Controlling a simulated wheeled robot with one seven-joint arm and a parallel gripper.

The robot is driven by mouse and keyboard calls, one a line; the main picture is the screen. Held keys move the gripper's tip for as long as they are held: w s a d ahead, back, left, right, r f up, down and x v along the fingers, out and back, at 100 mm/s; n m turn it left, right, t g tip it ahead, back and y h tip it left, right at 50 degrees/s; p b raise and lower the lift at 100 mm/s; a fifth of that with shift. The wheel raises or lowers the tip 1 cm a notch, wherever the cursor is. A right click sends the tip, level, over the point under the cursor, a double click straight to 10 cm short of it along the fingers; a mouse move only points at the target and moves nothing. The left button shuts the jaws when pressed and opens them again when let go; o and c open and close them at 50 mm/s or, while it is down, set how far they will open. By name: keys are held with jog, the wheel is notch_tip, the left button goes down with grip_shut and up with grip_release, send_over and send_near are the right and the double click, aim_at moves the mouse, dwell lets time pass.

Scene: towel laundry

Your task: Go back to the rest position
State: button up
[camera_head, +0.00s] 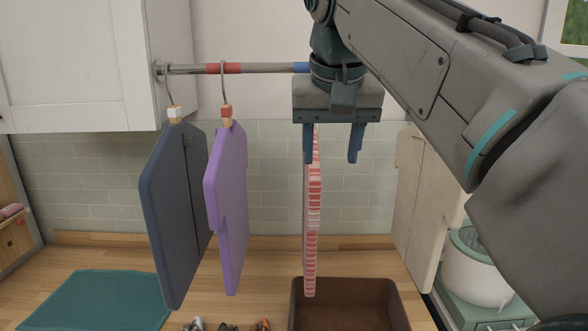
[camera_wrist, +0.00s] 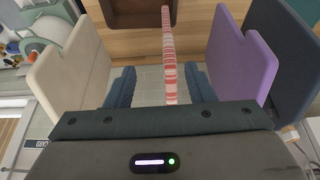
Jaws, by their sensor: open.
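My gripper (camera_head: 332,150) is open in front of the hanging rail (camera_head: 268,68), its two blue fingers pointing down. In the wrist view my gripper (camera_wrist: 160,88) has its fingers apart. A red and white striped towel (camera_head: 312,225) hangs edge-on below, by the left finger in the head view. In the wrist view the striped towel (camera_wrist: 168,50) shows between the fingers, with gaps at both sides. Its hook is hidden behind my gripper.
A dark blue towel (camera_head: 175,215), a purple towel (camera_head: 230,205) and a cream towel (camera_head: 412,195) hang alongside. A brown bin (camera_head: 350,290) stands below on the wooden counter (camera_head: 250,262). A teal mat (camera_head: 100,298) lies left. A white cabinet (camera_head: 80,60) is at upper left.

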jog(key=s+d+f, duration=0.3)
jog(key=s+f, duration=0.1)
jog(key=f, duration=0.7)
jog(key=s+d+f+b, duration=0.1)
jog(key=s+d+f, duration=0.2)
jog(key=f, duration=0.9)
jog(key=s+d+f+b, duration=0.1)
jog(key=s+d+f, duration=0.2)
jog(key=s+f, duration=0.3)
notch_tip(320, 180, down, 5)
jog(key=shift+d+f+g, duration=0.15)
jog(key=shift+d+g, duration=0.15)
jog(key=shift+d, duration=0.05)
